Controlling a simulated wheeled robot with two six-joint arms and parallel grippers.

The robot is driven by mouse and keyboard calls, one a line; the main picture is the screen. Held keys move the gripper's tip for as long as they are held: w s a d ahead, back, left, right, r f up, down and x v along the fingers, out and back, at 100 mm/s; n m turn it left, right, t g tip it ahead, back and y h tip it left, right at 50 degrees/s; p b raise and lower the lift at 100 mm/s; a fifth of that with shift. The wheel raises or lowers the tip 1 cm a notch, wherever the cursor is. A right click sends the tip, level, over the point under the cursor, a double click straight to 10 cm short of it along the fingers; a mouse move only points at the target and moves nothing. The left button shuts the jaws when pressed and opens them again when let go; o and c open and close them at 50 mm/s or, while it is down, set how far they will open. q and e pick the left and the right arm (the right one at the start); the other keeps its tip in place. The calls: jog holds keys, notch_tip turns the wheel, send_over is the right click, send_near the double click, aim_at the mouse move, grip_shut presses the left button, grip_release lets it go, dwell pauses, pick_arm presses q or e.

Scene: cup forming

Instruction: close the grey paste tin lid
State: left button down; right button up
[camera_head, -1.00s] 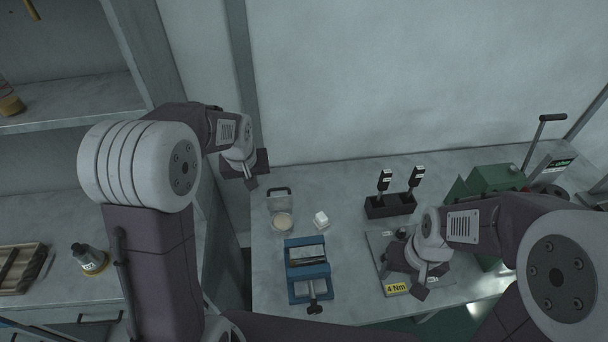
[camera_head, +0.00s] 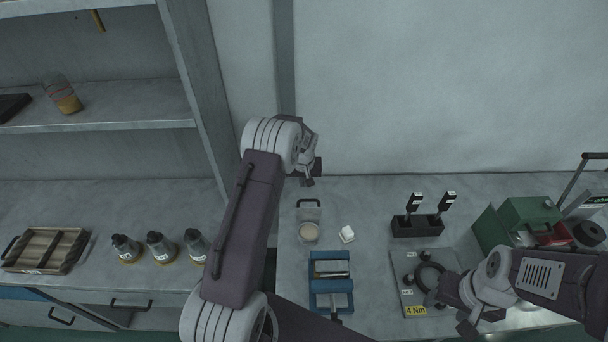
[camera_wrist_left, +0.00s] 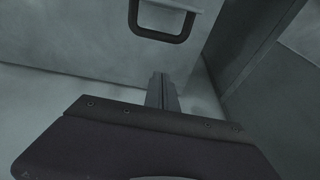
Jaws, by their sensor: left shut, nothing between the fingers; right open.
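The paste tin (camera_head: 309,233) stands near the left end of the bench, with a round pale top. Its grey lid (camera_head: 309,204) is raised at the tin's back side. My left gripper (camera_head: 308,181) is shut and empty, just behind the lid in the head view; I cannot tell the exact gap. My right gripper (camera_head: 452,312) is open, low over the right front of the grey plate.
A black holder (camera_head: 417,226) with two upright tools, the grey plate (camera_head: 408,267) and a green machine (camera_head: 512,226) are further right. Bottles (camera_head: 161,247) stand left.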

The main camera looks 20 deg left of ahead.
pick_arm(q)
jog(key=s+f+p, duration=0.1)
jog(key=s+d+f+p, duration=0.1)
jog(key=s, duration=0.1)
jog(key=shift+s+d, duration=0.1)
jog(key=shift+d, duration=0.1)
jog(key=shift+f, duration=0.1)
